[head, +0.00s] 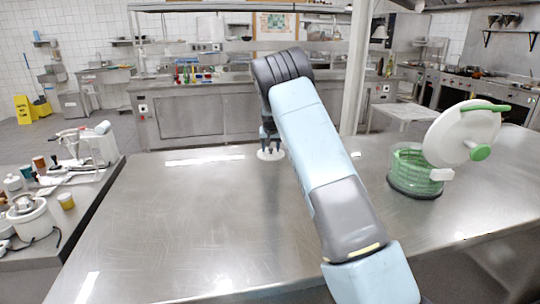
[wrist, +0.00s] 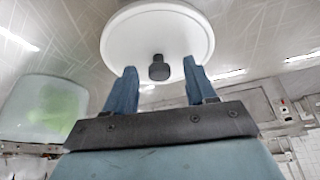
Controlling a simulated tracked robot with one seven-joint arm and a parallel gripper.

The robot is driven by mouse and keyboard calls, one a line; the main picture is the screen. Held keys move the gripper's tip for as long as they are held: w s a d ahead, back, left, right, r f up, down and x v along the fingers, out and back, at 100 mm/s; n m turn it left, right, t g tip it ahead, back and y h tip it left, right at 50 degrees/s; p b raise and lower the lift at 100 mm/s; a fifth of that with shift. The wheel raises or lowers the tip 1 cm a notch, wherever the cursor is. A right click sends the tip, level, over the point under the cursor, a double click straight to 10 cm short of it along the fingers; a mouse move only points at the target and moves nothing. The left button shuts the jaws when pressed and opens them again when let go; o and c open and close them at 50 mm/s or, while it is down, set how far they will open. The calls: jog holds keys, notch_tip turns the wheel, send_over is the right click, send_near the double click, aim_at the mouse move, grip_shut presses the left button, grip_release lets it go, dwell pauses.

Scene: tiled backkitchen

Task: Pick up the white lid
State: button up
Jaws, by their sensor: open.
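The white lid (head: 270,155) is a round disc lying flat on the steel table in the head view, right under my gripper (head: 269,143). In the wrist view the lid (wrist: 192,38) fills the top middle, with a short dark knob (wrist: 159,68) at its centre. My gripper (wrist: 160,70) is open there, its two blue fingers apart. The knob appears between the fingertips, with a gap on both sides. I cannot tell how far the fingertips are from the lid. In the head view my arm hides the table behind it.
A green salad spinner (head: 414,178) with a tilted white cover (head: 455,130) stands at the right of the table. A side counter at left holds a slow cooker (head: 30,220) and jars. The table's left and front (head: 190,235) are clear.

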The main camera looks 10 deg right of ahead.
jog(key=shift+w+f, duration=0.1)
jog(key=shift+f, duration=0.05)
grip_shut()
dwell(0.4)
